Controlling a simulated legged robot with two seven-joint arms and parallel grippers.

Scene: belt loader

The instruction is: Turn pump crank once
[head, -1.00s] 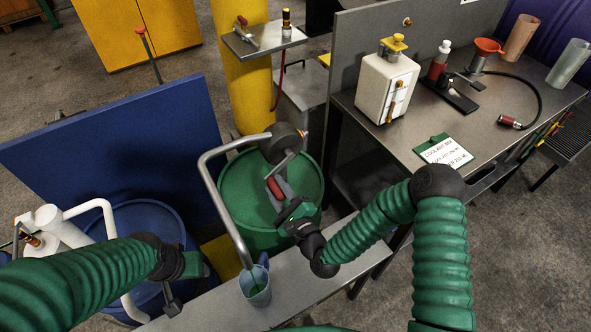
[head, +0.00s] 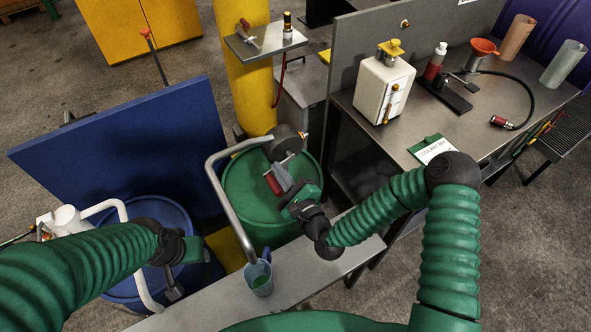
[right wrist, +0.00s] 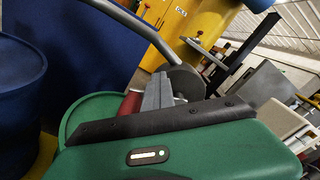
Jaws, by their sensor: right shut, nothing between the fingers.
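The pump (head: 286,138) sits on the green drum (head: 238,190), with a grey outlet pipe (head: 222,190) curving down to the left. Its crank has a red handle (head: 273,184), which also shows partly in the right wrist view (right wrist: 130,103) behind my fingers. My right gripper (head: 281,174) is shut and empty, its grey fingers right beside the handle; whether they touch it I cannot tell. The right wrist view shows those fingers (right wrist: 158,92) together, in front of the pump body. My left gripper (head: 172,288) hangs low by the blue drum; its jaws are unclear.
A blue jug (head: 259,280) with green liquid stands under the pipe's end on a grey bench (head: 315,274). A blue panel (head: 125,160) stands left. A workbench (head: 440,115) at right holds a white canister (head: 383,88) and a funnel (head: 483,48). A yellow column (head: 247,95) rises behind.

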